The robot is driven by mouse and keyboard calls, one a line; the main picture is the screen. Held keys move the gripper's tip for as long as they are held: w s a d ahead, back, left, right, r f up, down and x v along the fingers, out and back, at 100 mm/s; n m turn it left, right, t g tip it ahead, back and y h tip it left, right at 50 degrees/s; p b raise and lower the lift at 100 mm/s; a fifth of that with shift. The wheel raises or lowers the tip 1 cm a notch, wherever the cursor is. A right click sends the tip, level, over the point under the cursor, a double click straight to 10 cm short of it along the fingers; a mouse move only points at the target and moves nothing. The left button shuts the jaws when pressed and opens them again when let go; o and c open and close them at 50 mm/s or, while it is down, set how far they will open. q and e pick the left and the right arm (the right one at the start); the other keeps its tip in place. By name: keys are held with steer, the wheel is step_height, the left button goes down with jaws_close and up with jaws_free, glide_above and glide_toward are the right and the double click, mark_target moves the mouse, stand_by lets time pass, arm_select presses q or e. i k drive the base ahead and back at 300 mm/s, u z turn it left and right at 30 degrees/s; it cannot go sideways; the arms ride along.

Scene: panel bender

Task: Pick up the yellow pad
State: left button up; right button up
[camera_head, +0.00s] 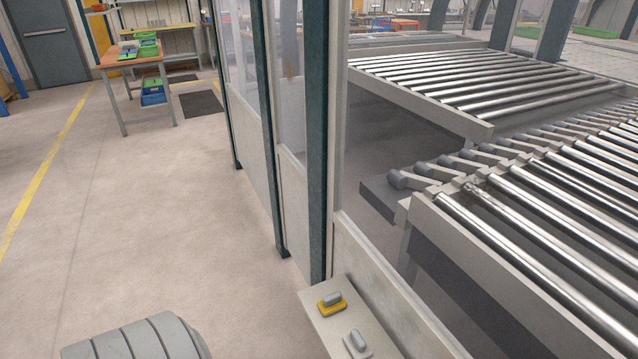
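The yellow pad (331,308) lies on a narrow pale ledge (350,315) at the bottom centre, beside the fence panel. It is a small yellow block with a grey handle-like piece on top. A similar grey piece (357,343) sits on the same ledge, nearer to me and a little to the right. Neither of my grippers shows in the head view. Nothing covers the pad.
A fence with dark green posts (316,150) rises behind the ledge. Roller conveyors (520,230) fill the right side. Open floor (150,220) lies left. A wooden table (135,60) with green and blue bins stands at the far left.

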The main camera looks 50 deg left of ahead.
mark_target(334, 302)
steer(key=u, duration=0.9)
steer(key=i, duration=0.2)
steer(key=u, duration=0.55)
